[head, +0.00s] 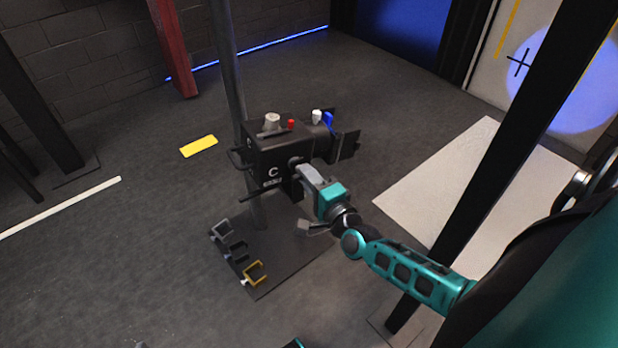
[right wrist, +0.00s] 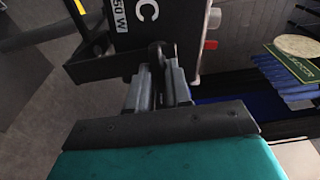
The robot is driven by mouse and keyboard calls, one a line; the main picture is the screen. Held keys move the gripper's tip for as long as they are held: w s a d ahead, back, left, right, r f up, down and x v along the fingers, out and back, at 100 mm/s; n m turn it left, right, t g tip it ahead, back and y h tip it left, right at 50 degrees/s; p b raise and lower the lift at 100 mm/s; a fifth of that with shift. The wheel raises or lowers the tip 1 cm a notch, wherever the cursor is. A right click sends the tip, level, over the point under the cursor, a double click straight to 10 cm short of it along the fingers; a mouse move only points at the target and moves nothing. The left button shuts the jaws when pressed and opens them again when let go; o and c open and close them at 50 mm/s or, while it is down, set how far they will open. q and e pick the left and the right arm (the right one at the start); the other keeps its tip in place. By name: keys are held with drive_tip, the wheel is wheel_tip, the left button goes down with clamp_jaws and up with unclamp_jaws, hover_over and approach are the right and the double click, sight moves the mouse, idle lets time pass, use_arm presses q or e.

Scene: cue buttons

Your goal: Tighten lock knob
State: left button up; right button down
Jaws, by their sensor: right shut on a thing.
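A black spotlight (head: 268,148) marked "C" hangs on a dark upright pole in the middle of the head view. Its side also shows in the right wrist view (right wrist: 134,22). My right gripper (head: 297,166) reaches the side of the housing, and its fingers (right wrist: 159,84) are shut on the lock knob at the yoke. The knob (right wrist: 156,50) is dark and mostly hidden between the fingers.
A dark base plate (head: 290,270) below the lamp carries grey, dark and yellow clamps. A red button (head: 291,124) and a white one (head: 316,116) top the lamp. A slanted black post (head: 480,190) stands near my right arm. A pale panel (head: 440,185) lies on the floor.

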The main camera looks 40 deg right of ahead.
idle(0.4)
drive_tip(key=c, duration=1.2)
unclamp_jaws()
drive_tip(key=shift+o, duration=0.2)
use_arm(q)
drive_tip(key=shift+s+a+r+p, duration=0.25)
drive_tip(key=shift+a+r+p, duration=0.2)
drive_tip(key=shift+p, duration=0.7)
use_arm(e)
drive_tip(key=s, duration=1.3)
drive_tip(key=shift+a, duration=0.4)
drive_tip(key=shift+w+a, duration=0.1)
